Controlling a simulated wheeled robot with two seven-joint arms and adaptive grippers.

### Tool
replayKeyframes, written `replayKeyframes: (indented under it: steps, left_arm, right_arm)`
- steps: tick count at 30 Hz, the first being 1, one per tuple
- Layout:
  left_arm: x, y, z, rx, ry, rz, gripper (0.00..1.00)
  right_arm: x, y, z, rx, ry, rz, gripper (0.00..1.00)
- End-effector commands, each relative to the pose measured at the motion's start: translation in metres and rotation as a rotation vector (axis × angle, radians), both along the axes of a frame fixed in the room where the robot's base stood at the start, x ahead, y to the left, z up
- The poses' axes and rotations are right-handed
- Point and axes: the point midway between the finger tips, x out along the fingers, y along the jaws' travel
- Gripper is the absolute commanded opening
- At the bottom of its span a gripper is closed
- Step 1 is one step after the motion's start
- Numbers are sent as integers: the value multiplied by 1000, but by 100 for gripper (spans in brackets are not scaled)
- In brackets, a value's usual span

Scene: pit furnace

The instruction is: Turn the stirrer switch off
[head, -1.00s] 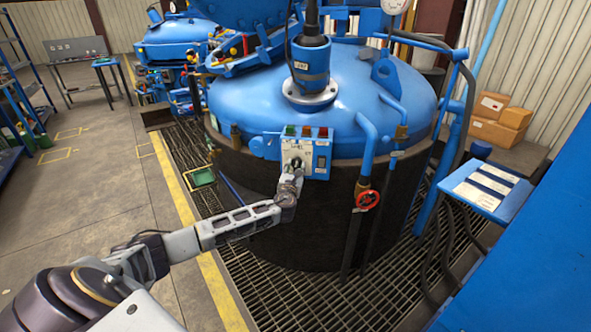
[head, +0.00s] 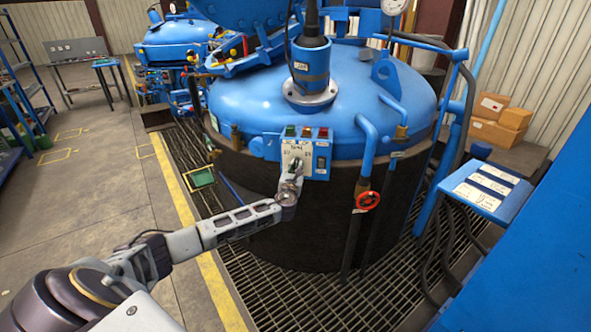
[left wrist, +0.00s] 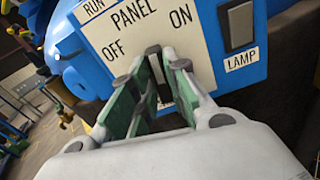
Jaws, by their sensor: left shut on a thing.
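The stirrer switch (left wrist: 153,52) is a small dark lever on a white panel plate (left wrist: 92,32) in the left wrist view, with OFF printed to its left and ON to its right. My left gripper (left wrist: 155,72) has its green-padded fingers closed around the lever, hiding much of it. The lever stands between the two words; its exact setting is hard to tell. In the head view the left gripper (head: 293,170) reaches the blue control box (head: 308,172) on the furnace front. My right gripper is not in view.
A dark LAMP rocker switch (left wrist: 237,25) sits right of the plate. Coloured indicators (head: 307,132) line the box top. Grating (head: 290,295) surrounds the furnace.

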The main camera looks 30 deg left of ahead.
Motion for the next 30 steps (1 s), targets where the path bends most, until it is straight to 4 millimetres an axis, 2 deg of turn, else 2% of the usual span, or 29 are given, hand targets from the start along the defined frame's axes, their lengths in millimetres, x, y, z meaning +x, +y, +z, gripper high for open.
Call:
replayKeyframes:
  steps: [14,30]
  left_arm:
    - [-1,1,-1,-142,-61,1,0]
    - [-2,5,-2,-577,-251,1,0]
  right_arm:
    - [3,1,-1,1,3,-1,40]
    - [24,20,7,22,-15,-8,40]
